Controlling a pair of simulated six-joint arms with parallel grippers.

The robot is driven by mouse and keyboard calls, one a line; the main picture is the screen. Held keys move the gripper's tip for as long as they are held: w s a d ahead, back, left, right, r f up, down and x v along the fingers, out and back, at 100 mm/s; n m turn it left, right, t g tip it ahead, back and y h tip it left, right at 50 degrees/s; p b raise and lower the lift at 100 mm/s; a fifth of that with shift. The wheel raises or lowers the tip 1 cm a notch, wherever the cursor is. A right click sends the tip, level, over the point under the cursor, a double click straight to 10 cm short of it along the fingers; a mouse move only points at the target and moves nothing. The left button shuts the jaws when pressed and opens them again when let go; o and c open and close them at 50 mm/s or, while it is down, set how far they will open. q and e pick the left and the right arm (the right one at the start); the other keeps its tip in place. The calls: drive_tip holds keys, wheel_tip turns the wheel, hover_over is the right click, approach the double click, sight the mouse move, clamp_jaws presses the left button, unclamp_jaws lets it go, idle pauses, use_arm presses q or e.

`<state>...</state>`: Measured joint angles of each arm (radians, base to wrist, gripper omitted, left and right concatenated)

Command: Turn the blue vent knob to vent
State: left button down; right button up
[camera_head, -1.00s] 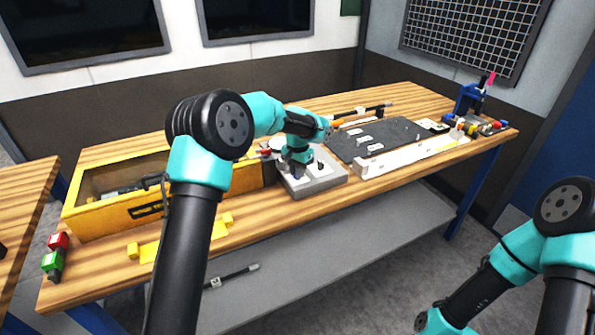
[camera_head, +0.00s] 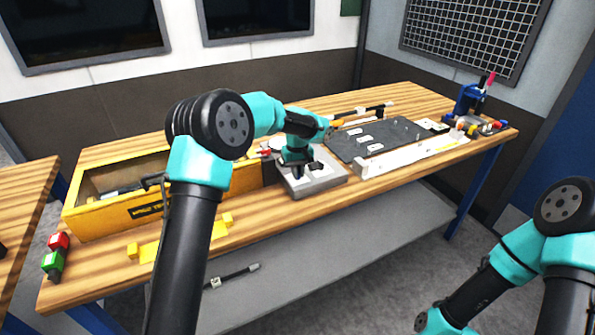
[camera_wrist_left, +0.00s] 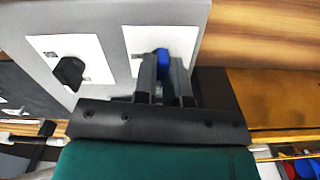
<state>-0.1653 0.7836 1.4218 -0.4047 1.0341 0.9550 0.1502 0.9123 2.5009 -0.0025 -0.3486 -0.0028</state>
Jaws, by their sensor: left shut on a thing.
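The blue vent knob (camera_wrist_left: 163,62) stands on a white plate (camera_wrist_left: 139,43) on a grey panel box. In the left wrist view my left gripper (camera_wrist_left: 164,72) has its two fingers closed on the knob, one on each side. The head view shows the same gripper (camera_head: 296,171) low over the grey panel box (camera_head: 318,183), and it hides the blue knob there. A black knob (camera_wrist_left: 70,72) sits on a second white plate beside it. My right arm hangs at the lower right of the head view; its gripper is out of the picture.
A yellow open crate (camera_head: 105,216) stands left of the panel box, close to the gripper. To the right lie a dark mat (camera_head: 375,141) with small parts and a long white block (camera_head: 405,158). A blue press (camera_head: 468,98) is at the far right.

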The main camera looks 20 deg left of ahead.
use_arm(q)
drive_tip(key=shift+n, duration=0.9)
drive_tip(key=c, duration=1.2)
unclamp_jaws()
drive_tip(key=shift+r, duration=0.15)
wheel_tip(320, 180, up, 17)
drive_tip(key=shift+r, duration=0.1)
